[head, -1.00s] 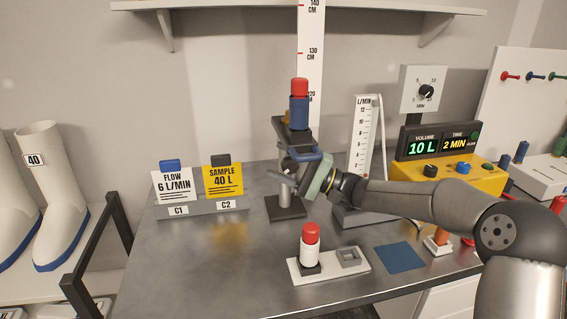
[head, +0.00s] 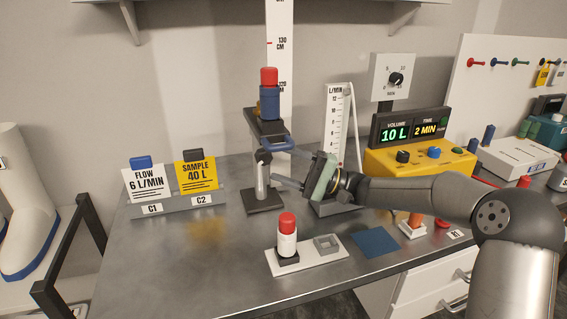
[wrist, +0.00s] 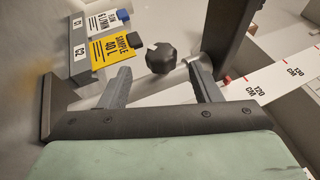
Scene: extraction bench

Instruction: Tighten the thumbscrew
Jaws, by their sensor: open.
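The thumbscrew is a black lobed knob (wrist: 162,58) in the wrist view, lying between and beyond my fingertips. In the wrist view my gripper (wrist: 158,70) has one grey finger either side of the knob, with a gap to each. No contact with the knob shows.
A red-capped blue cylinder (head: 269,92) sits above the stand. Sign cards (head: 197,176) stand to the left. A flow scale (head: 337,125) and yellow control box (head: 415,161) are to the right. A red-capped bottle (head: 287,238) stands in front on a white tray (head: 308,262).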

